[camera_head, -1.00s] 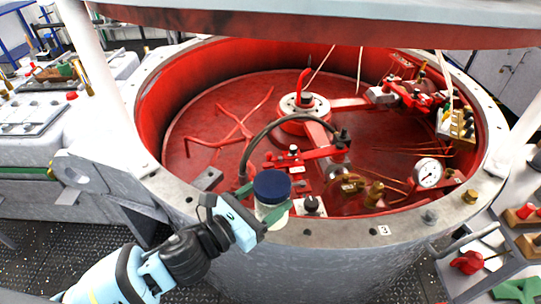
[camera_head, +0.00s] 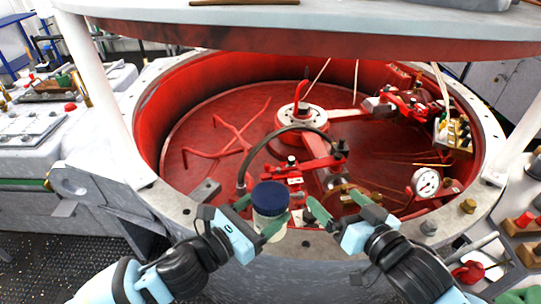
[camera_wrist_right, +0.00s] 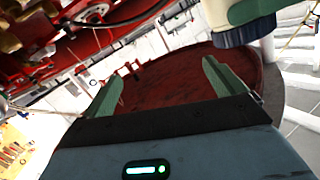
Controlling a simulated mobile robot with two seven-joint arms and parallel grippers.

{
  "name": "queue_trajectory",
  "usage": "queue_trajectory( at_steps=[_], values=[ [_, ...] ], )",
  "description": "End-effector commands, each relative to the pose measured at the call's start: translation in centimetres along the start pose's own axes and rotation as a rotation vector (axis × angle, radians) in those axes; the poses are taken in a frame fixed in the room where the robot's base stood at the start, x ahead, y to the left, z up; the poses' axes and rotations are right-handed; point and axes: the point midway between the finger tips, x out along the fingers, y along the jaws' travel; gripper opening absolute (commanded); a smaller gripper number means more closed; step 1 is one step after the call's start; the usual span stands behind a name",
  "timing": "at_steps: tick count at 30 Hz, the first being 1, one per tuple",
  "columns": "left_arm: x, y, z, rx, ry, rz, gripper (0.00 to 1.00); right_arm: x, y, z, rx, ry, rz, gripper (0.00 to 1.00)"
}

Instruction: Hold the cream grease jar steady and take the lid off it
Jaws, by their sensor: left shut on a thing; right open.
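The cream grease jar (camera_head: 268,226) stands upright at the near rim of the red-lined round basin, with its dark navy lid (camera_head: 270,194) on top. My left gripper (camera_head: 261,216) is shut on the jar's body, below the lid. My right gripper (camera_head: 336,204) is open and empty, to the right of the jar and apart from it. In the right wrist view the jar (camera_wrist_right: 252,12) and its ribbed lid (camera_wrist_right: 248,34) show at the upper right, outside the open fingers (camera_wrist_right: 162,78).
The basin's grey rim (camera_head: 176,205) runs close under both grippers. A black hose (camera_head: 262,147) arches behind the jar. A pressure gauge (camera_head: 426,182) and brass fittings (camera_head: 468,206) stand to the right. A large plate (camera_head: 300,30) overhangs the basin.

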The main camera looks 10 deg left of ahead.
Motion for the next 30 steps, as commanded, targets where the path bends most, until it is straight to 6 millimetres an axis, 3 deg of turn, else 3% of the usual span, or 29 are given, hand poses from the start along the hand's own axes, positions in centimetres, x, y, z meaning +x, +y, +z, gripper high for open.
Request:
queue_trajectory(
  at_steps=[3,12,21,30],
  values=[
    [0.0,0.0,0.1,0.001,-0.003,-0.001,0.02,1.9,-2.4,-2.3,0.053,-0.002,-0.067,0.95],
    [0.0,0.0,0.1,0.001,-0.003,-0.001,0.02,5.2,-9.2,-5.3,0.171,-0.113,-0.227,0.95],
    [0.0,0.0,0.1,0.001,-0.003,-0.001,0.02,6.8,-16.3,-6.0,0.216,-0.337,-0.342,0.95],
    [0.0,0.0,0.1,0.001,-0.003,-0.001,0.02,6.6,-21.0,-5.4,0.184,-0.596,-0.343,0.95]
  ],
)
